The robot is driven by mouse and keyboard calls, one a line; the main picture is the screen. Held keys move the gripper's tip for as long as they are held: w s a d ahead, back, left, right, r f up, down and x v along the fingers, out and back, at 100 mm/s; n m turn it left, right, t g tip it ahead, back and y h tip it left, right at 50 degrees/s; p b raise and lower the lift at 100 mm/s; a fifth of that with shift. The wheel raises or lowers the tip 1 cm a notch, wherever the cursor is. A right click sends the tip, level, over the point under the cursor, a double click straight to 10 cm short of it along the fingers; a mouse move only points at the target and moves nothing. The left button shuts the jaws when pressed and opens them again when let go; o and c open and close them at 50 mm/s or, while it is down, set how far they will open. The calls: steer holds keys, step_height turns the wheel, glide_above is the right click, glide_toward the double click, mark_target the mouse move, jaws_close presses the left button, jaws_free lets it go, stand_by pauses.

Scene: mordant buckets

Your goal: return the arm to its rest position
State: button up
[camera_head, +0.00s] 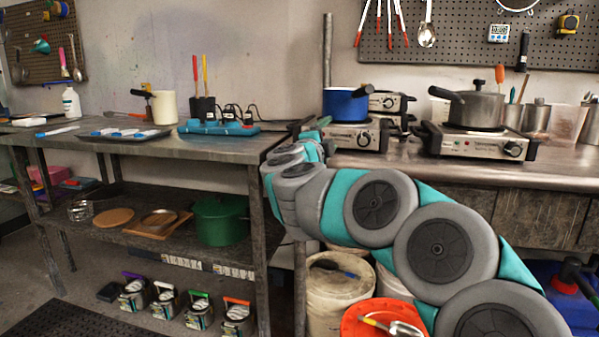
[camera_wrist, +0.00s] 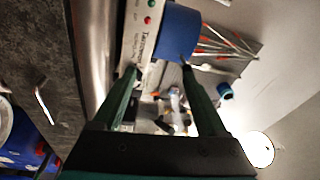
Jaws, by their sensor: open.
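My gripper (camera_wrist: 160,72) is open in the wrist view, with its two dark green fingers apart and nothing held between them. In the head view my grey and teal arm reaches from the lower right up to the junction of the two benches. Its far end is close to the left side of the hot plate (camera_head: 354,137) bearing a blue pot (camera_head: 345,105). The gripper's fingers are hard to make out there. The wrist view is turned sideways and shows the blue pot (camera_wrist: 178,33) beyond the fingertips; contact cannot be told.
A grey pot (camera_head: 476,110) stands on another hot plate (camera_head: 475,144) at right. The left bench (camera_head: 150,147) holds trays and a white container (camera_head: 164,107). White buckets (camera_head: 335,290) and an orange bucket (camera_head: 365,322) stand below my arm. Open floor lies at lower left.

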steer(key=s+a+r+n+t+y, duration=0.1)
steer(key=s+a+n+y, duration=0.2)
steer(key=a+n+y, duration=0.35)
steer(key=s+a+n+y, duration=0.3)
steer(key=a+n+y, duration=0.3)
steer(key=a, duration=0.1)
steer(key=s+a+f+n+g+y, duration=0.3)
steer(key=s+a+f+n, duration=0.1)
steer(key=s+f+n, duration=0.15)
steer(key=s+d+f+n+g+h, duration=0.1)
steer(key=s+d+f+n+g, duration=0.2)
steer(key=s+f, duration=0.65)
steer(key=s+d+f+n+g+h, duration=0.1)
steer(key=s+d+f+g, duration=0.1)
steer(key=s+f+g, duration=0.6)
steer(key=s+d+f+g+h, duration=0.1)
steer(key=s+d+f, duration=0.3)
steer(key=s, duration=0.4)
steer(key=s+d+f+g+h, duration=0.2)
steer(key=s+d+f, duration=0.3)
steer(key=s, duration=0.4)
steer(key=s+d+f+g+h, duration=0.1)
steer(key=s+d+f+g, duration=0.1)
steer(key=s+d+f, duration=0.2)
steer(key=s+d, duration=0.2)
steer(key=s, duration=0.2)
steer(key=shift+s+f+g, duration=0.2)
steer(key=shift+s+g, duration=0.1)
steer(key=shift+g, duration=0.1)
steer(key=shift+h, duration=0.25)
